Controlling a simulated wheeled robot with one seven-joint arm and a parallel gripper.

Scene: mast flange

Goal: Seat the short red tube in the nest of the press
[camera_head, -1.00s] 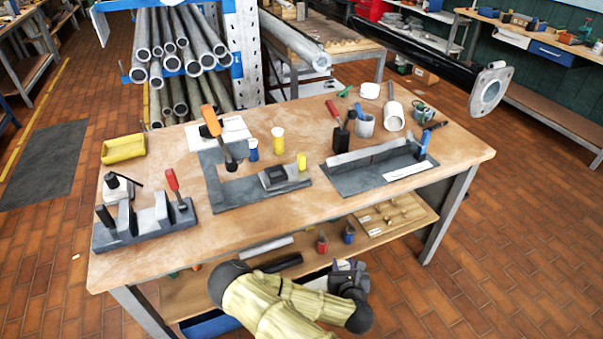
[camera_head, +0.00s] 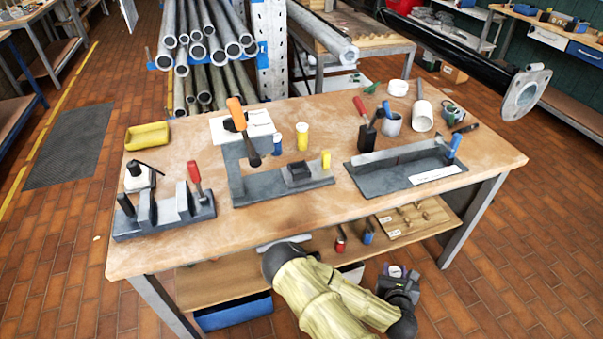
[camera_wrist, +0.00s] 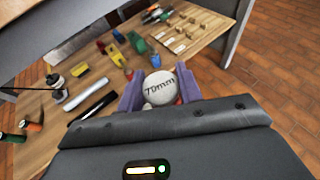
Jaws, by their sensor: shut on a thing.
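My gripper (camera_wrist: 160,94) is shut on a short round piece (camera_wrist: 159,87), its pale end face marked "70mm". A reddish edge shows low beside that face, which fits the short red tube; the jaws hide most of its side. In the head view my gripper (camera_head: 398,285) is low at the bench's front, below the top. The press (camera_head: 236,172) stands mid-bench, a dark grey frame with an orange lever (camera_head: 236,113). A dark block (camera_head: 299,173), seemingly the nest, sits on its base, with a yellow piece (camera_head: 326,160) beside it. The held piece is well apart from the press.
A fixture with a red lever (camera_head: 194,173) stands left of the press and a long trough fixture (camera_head: 400,166) right of it. Cups and tools crowd the back right. The bench's front strip is clear. The lower shelf (camera_head: 225,281) holds loose parts.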

